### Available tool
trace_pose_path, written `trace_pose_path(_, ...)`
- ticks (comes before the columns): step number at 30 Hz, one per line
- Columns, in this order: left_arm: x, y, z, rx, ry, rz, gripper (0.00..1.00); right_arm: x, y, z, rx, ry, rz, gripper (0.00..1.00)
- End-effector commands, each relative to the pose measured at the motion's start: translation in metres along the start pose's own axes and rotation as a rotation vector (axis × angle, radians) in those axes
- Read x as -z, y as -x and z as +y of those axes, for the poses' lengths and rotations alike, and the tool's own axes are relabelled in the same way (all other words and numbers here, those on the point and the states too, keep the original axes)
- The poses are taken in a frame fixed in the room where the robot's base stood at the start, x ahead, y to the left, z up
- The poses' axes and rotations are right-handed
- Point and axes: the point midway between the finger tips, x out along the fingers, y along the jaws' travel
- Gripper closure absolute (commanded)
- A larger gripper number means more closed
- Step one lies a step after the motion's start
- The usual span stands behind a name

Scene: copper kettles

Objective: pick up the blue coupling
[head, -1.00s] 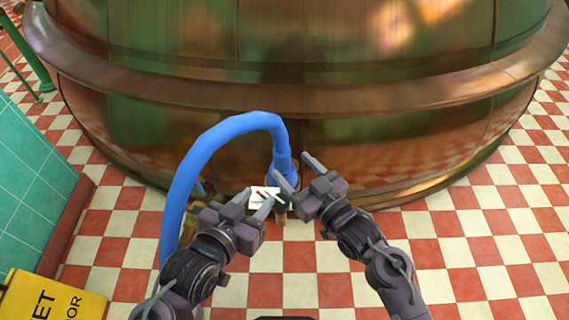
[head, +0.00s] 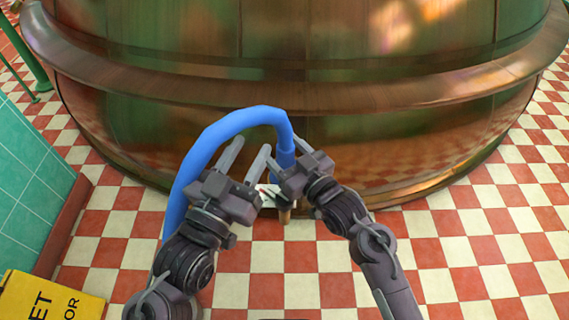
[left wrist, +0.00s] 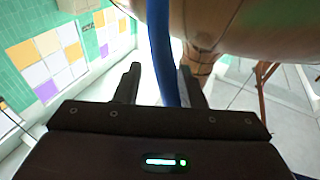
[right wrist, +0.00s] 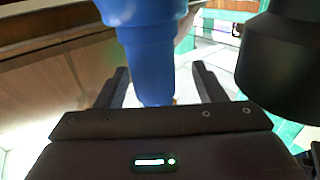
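The blue coupling (head: 285,157) is at the right end of the blue hose (head: 225,125), upright in front of the copper kettle, its lower part partly hidden by my right gripper. My right gripper (head: 284,148) is open; in the right wrist view the coupling (right wrist: 152,60) stands between its fingers, with gaps visible at both sides. My left gripper (head: 252,146) is open, just left of the coupling under the hose arch. In the left wrist view the hose (left wrist: 163,60) passes between the finger lines, closer to the right finger; contact cannot be told.
The large copper kettle (head: 300,85) fills the back. A small white plate (head: 268,189) and a short post (head: 284,214) sit below the coupling, partly hidden. A yellow sign (head: 45,300) and a teal tiled wall (head: 30,190) are at left. The checkered floor at right is clear.

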Motion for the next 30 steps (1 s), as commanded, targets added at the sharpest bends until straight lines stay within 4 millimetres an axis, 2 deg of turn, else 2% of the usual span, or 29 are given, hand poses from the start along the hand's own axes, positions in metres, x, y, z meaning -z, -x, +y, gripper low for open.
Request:
trace_pose_path(1,-0.003,-0.002,-0.001,-0.001,0.008,-0.007,0.64,0.0,0.0,0.0,0.0,0.0,0.0,0.43)
trace_pose_path(3,-0.009,-0.01,-0.004,0.0,0.007,-0.017,0.64,0.0,0.0,0.0,0.0,0.0,0.0,0.52)
trace_pose_path(10,-0.01,-0.01,-0.005,0.002,0.008,-0.019,0.64,0.0,0.0,0.001,-0.001,0.0,0.0,0.82)
trace_pose_path(23,-0.01,-0.009,-0.004,0.002,0.009,-0.04,0.64,0.007,0.0,0.001,-0.001,0.002,0.005,0.82)
trace_pose_path(25,-0.025,-0.005,-0.003,-0.001,0.006,-0.098,0.64,0.01,0.0,0.001,-0.001,0.002,0.005,0.82)
trace_pose_path(26,-0.024,0.003,0.001,-0.003,0.005,-0.111,0.64,0.012,0.0,0.001,-0.001,0.002,0.005,0.82)
trace_pose_path(30,-0.045,0.011,0.003,-0.004,0.009,-0.217,0.64,0.022,0.0,0.001,0.0,0.002,0.004,0.82)
